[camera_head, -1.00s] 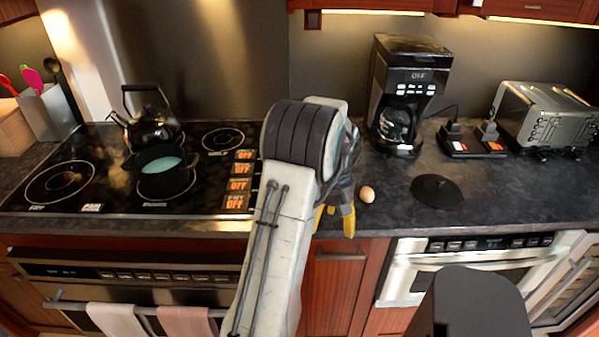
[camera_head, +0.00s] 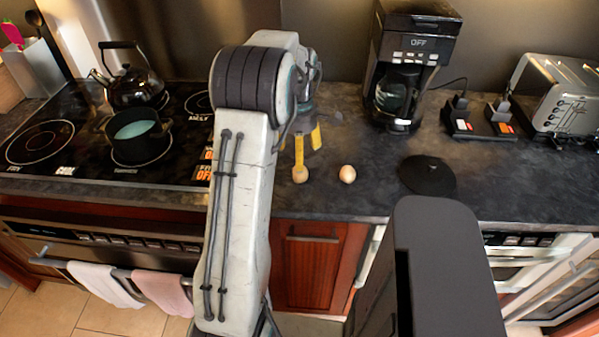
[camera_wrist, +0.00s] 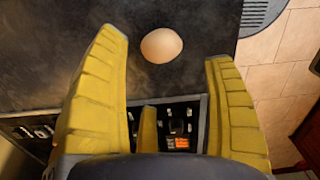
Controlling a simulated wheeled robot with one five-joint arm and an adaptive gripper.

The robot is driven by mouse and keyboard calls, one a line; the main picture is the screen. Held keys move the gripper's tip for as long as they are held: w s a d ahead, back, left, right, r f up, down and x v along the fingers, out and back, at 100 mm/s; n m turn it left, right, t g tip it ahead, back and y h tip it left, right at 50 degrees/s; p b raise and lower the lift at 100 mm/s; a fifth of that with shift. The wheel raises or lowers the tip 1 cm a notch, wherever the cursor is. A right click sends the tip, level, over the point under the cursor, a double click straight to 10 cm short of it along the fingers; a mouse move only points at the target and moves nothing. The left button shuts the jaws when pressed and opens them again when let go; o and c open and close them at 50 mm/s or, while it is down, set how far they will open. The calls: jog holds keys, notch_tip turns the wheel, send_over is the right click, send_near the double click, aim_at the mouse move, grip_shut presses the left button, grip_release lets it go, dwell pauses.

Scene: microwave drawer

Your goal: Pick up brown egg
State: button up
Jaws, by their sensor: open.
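The brown egg (camera_head: 347,174) lies on the dark countertop, near its front edge. My gripper (camera_head: 308,158) is to the left of the egg in the head view, with its yellow fingers pointing down and apart from the egg. In the wrist view, the egg (camera_wrist: 161,46) shows between and just beyond the tips of my open gripper (camera_wrist: 164,52). Nothing is held. My arm hides part of the gripper in the head view.
A black round lid (camera_head: 427,175) lies right of the egg. A coffee maker (camera_head: 404,75) stands behind, with a toaster (camera_head: 560,100) farther right. A kettle (camera_head: 134,85) and a pot (camera_head: 140,145) are on the stove at left. Bare counter surrounds the egg.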

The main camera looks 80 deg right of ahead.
aim_at(300, 173)
jog(key=n, duration=0.3)
jog(key=shift+a+f+n, duration=0.1)
jog(key=shift+f+n, duration=0.2)
jog(key=shift+s+f+p, duration=0.2)
jog(key=shift+f+p, duration=0.4)
jog(key=shift+f, duration=2.85)
jog(key=shift+c, duration=0.2)
jog(key=c, duration=0.9)
